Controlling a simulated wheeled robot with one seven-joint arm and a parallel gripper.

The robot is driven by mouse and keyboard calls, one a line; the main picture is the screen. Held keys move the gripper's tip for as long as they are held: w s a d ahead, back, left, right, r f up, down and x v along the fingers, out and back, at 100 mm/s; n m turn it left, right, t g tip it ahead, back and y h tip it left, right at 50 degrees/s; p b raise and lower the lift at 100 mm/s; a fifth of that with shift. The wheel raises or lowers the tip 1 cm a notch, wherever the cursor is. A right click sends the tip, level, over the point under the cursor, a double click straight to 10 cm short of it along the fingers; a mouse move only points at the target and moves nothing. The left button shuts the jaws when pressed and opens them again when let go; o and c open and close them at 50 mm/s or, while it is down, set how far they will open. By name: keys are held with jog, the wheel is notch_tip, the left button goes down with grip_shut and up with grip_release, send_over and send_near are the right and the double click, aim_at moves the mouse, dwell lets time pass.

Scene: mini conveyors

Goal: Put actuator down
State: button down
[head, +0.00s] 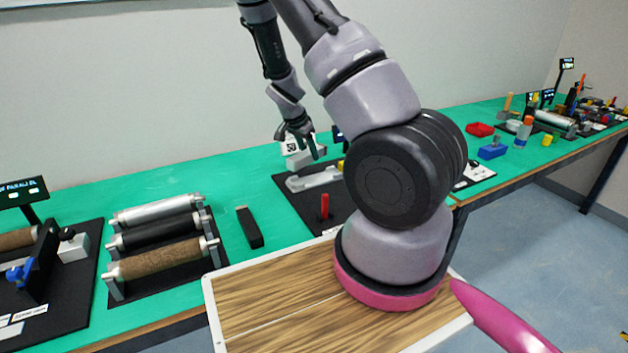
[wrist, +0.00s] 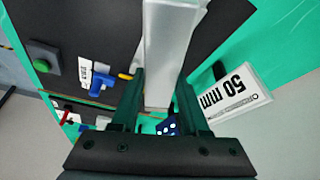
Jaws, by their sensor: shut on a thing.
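The actuator, a long pale grey bar (wrist: 165,50), stands between my gripper's dark fingers (wrist: 160,85) in the wrist view. The fingers are closed on its lower sides, and its far end runs out of the top of that picture. In the head view my gripper (head: 297,133) is over the back of a black board (head: 285,182), close to a pale block. A light grey bar-shaped part (head: 313,179) shows on that board. I cannot tell there whether the held bar touches anything.
A white "50 mm" block (wrist: 235,96) is close right of my gripper. A green button (wrist: 42,55) and a blue part (wrist: 102,82) are to the left. In the head view, a red peg (head: 325,206) stands on the board. Rollers (head: 160,238) and a black block (head: 250,227) are left.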

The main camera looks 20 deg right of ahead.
aim_at(319, 178)
jog(key=d+m, duration=0.1)
jog(key=r+m+g, duration=0.1)
jog(key=w+d+m, duration=0.1)
jog(key=m, duration=0.1)
jog(key=shift+d+r+g, duration=0.3)
notch_tip(319, 178, down, 10)
jog(key=shift+d+r, duration=0.15)
jog(key=shift+c, duration=2)
grip_release()
